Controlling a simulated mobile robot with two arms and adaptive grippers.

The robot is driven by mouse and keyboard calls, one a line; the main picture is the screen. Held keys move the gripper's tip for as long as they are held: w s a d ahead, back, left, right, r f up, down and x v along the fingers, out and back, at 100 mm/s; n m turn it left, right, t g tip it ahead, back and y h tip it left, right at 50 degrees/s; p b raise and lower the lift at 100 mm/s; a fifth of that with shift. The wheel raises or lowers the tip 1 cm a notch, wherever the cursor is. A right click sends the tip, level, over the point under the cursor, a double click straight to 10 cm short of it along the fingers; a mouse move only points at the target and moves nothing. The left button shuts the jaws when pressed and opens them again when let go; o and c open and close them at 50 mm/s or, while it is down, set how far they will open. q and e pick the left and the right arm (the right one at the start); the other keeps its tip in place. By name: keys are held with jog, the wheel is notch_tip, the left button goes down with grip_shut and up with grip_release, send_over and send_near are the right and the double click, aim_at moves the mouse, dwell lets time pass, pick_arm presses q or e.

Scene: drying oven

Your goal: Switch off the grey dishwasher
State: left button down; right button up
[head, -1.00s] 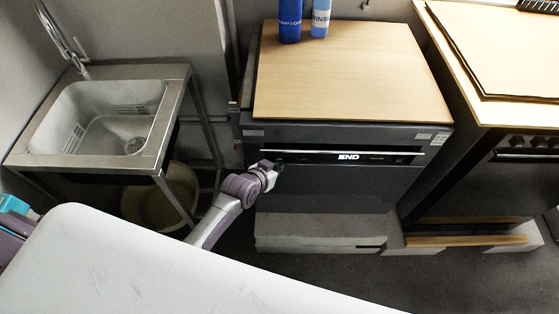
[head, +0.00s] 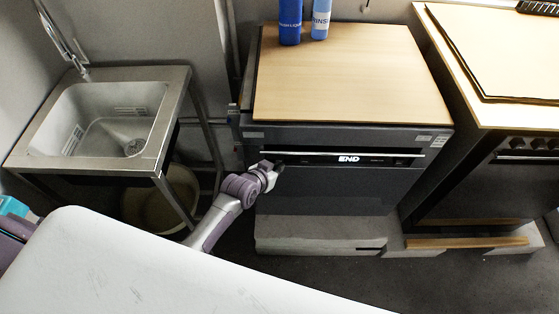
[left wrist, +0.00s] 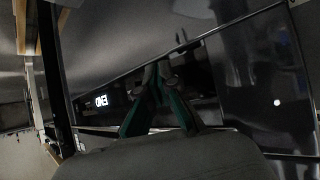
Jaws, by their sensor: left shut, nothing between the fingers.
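The grey dishwasher (head: 330,190) stands in the middle of the head view, with a wooden top. Its dark control strip (head: 300,158) runs along the upper front, and a lit display (head: 348,158) reads END. My left gripper (head: 278,166) is at the left end of this strip, its tips hard to make out there. In the left wrist view my left gripper (left wrist: 158,75) is shut and empty, its fingertips in front of the control strip. The display (left wrist: 101,101) shows left of the fingers. I cannot tell whether the tips touch the panel. My right gripper is not in view.
Two blue bottles (head: 291,20) stand on the dishwasher's wooden top (head: 340,75). A sink (head: 100,120) on a metal frame is at the left, with a bucket (head: 165,200) below. A stove (head: 500,170) stands at the right. Floor shows clear at the lower right.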

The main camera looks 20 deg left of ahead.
pick_arm(q)
jog(key=shift+w, duration=0.15)
dwell(0.4)
jog(key=shift+w+a, duration=0.1)
jog(key=shift+w, duration=0.2)
jog(key=shift+s+p, duration=0.45)
jog(key=s+d+p, duration=0.2)
jog(key=s+p, duration=0.1)
jog(key=s, duration=0.2)
jog(key=shift+s+p, duration=0.4)
